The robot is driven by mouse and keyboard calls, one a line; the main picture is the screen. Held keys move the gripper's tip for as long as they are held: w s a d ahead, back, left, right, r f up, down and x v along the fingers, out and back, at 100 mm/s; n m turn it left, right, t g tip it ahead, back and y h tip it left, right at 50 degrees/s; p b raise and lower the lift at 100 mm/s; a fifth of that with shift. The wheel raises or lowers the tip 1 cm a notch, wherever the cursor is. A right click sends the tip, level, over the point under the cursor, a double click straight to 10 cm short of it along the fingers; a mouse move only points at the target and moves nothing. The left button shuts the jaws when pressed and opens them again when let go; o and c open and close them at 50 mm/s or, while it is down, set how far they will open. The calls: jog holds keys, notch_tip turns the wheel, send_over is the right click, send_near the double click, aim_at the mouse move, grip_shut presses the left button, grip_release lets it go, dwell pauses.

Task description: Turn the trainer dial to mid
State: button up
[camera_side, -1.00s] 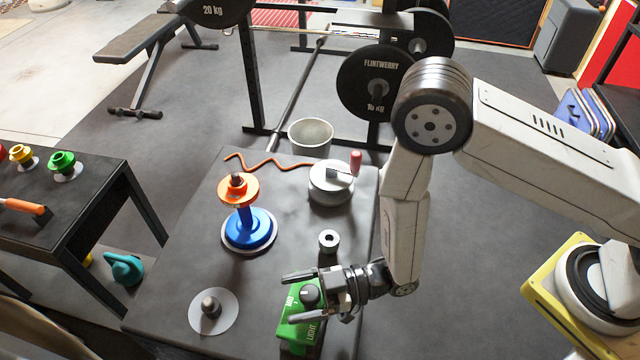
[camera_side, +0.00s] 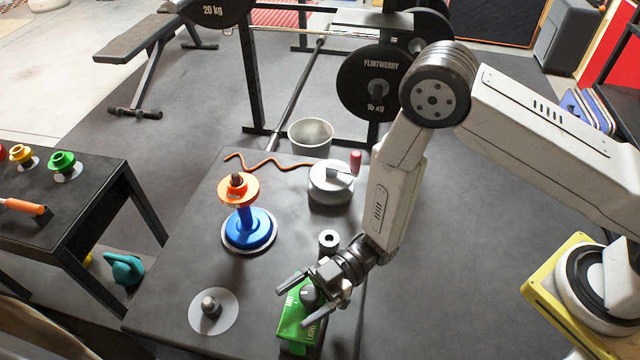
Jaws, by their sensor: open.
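The trainer is a green box (camera_side: 293,322) at the front of the dark table, with white lettering that includes "LIGHT". Its dark round dial (camera_side: 309,293) sits on top, with a pale pointer mark, and is partly hidden by my gripper. My gripper (camera_side: 292,301) is open, with its two fingers spread on either side of the dial, one toward the back left and one toward the front right. I cannot tell whether the fingers touch the dial. The pointer's exact setting is too small to tell.
A blue and orange stack (camera_side: 247,228), a grey round pot (camera_side: 330,186) with a red handle, and a white disc with a knob (camera_side: 213,312) are also on the table (camera_side: 180,275). The front left is clear.

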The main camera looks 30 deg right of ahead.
aim_at(318, 288)
jog(key=shift+n+g, duration=0.5)
jog(key=shift+g, duration=0.3)
jog(key=d, duration=0.5)
jog(key=w+d, duration=0.1)
jog(key=d, duration=0.2)
jog(key=shift+w, duration=0.1)
jog(key=w+d+r+m+t+h, duration=0.2)
jog(key=w+d+m+t+h, duration=0.15)
jog(key=w+t, duration=0.2)
jog(key=w+d+r+m+t+h, duration=0.25)
jog(key=w+d+t+h, duration=0.2)
jog(key=w, duration=0.25)
jog(key=s+d+r+m+h, duration=0.1)
jog(key=d+r+m+h, duration=0.1)
jog(key=d+m+h, duration=0.2)
jog(key=s+d+r+m+h, duration=0.1)
jog(key=d+m+h, duration=0.3)
jog(key=d, duration=0.5)
jog(key=shift+s+d+r+g, duration=0.15)
jog(key=shift+r+g, duration=0.15)
jog(key=shift+r, duration=0.45)
